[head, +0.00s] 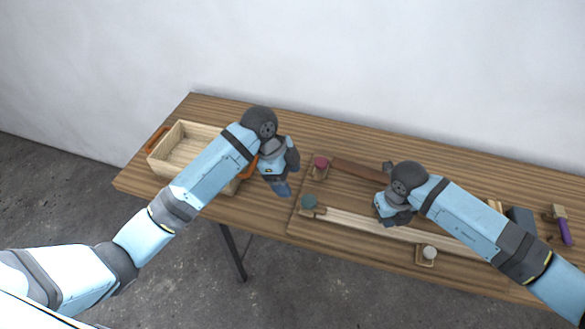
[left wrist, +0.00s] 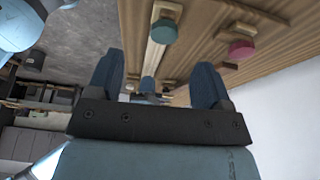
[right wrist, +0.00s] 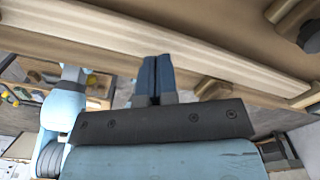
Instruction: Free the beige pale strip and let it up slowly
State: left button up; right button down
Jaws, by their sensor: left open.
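The beige pale strip (head: 350,219) runs along the front of a board on the table; it also shows in the left wrist view (left wrist: 154,58) and across the right wrist view (right wrist: 110,38). A clamp with a green knob (head: 309,202) sits at its left end. A clamp with a white knob (head: 429,252) sits at its front edge, further right. My left gripper (head: 282,188) is open and empty, left of the green knob. My right gripper (right wrist: 157,60) has its fingers together at the strip; I cannot tell whether they touch it. My right forearm hides the strip's right part.
A dark brown strip (head: 358,171) lies behind, with a pink-knobbed clamp (head: 321,163) at its left end. A wooden tray (head: 170,150) with orange handles stands at the left. The table's back strip is clear.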

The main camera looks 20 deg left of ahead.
aim_at(309, 200)
pick_arm(q)
jog(key=shift+m, duration=0.3)
jog(key=x, duration=0.3)
jog(key=d+x, duration=0.1)
jog(key=x, duration=0.3)
jog(key=w+x, duration=0.1)
jog(key=x, duration=0.2)
jog(key=shift+d, duration=0.45)
jog(key=shift+c, duration=0.4)
jog(key=c, duration=0.9)
pick_arm(e)
jog(key=shift+f, duration=0.25)
jog(key=shift+f, duration=0.5)
jog(key=shift+f, duration=0.1)
